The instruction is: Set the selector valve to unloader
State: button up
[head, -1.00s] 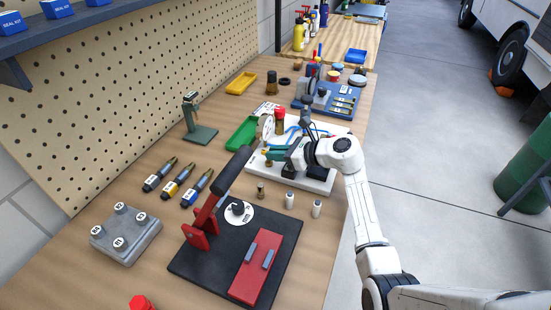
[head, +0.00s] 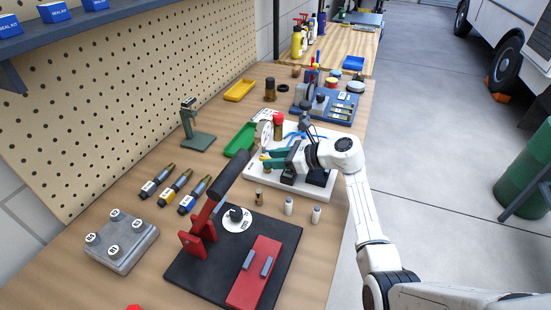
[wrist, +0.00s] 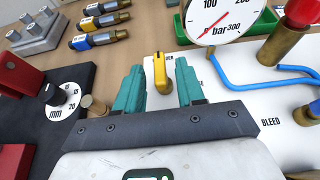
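The selector valve's yellow lever (wrist: 160,72) stands on the white panel in the wrist view, between the two teal fingers of my gripper (wrist: 158,78). I see a gap on each side of it, so the gripper is open and not closed on it. A label beside the right finger is partly hidden; only its end, like "DER", shows. In the head view my gripper (head: 272,160) is over the left part of the white panel (head: 318,188), and the lever there is small and mostly hidden.
A pressure gauge (wrist: 225,18) with a bar scale, blue tubing (wrist: 235,82) and a red-capped brass fitting (wrist: 290,28) lie right of the gripper. A black fixture with a mm dial (wrist: 62,92) is at left. A green tray (head: 240,138) sits behind the panel.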

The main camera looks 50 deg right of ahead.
jog(key=b+v, duration=0.1)
jog(key=v, duration=1)
dwell(0.6)
